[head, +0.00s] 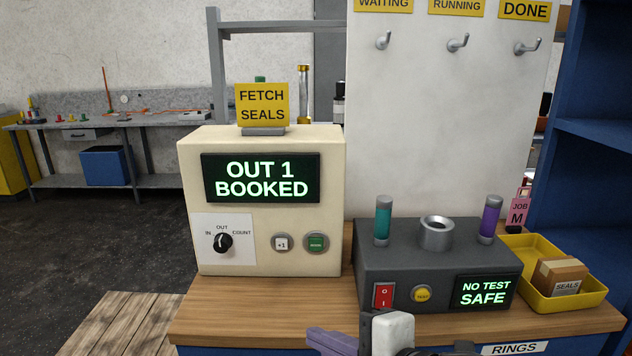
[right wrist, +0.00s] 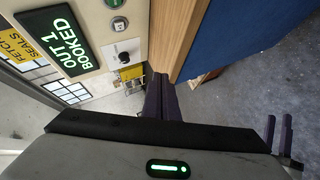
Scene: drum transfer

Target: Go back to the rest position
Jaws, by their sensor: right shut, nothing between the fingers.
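My right gripper (head: 330,342) shows at the bottom edge of the head view, in front of the wooden bench. In the right wrist view its purple fingers (right wrist: 163,97) are shut together with nothing between them. They are apart from the console. Two dark purple fingers with a gap between them, which look like my left gripper (right wrist: 278,132), show at the right edge of the right wrist view. The left gripper is not in the head view.
A cream console (head: 262,263) reading "OUT 1 BOOKED" stands on the bench (head: 260,310). Beside it are a dark test box (head: 385,268) reading "NO TEST SAFE" and a yellow tray (head: 545,300) with a seals carton (head: 559,276). Hooks (head: 457,43) hang empty on the white board behind.

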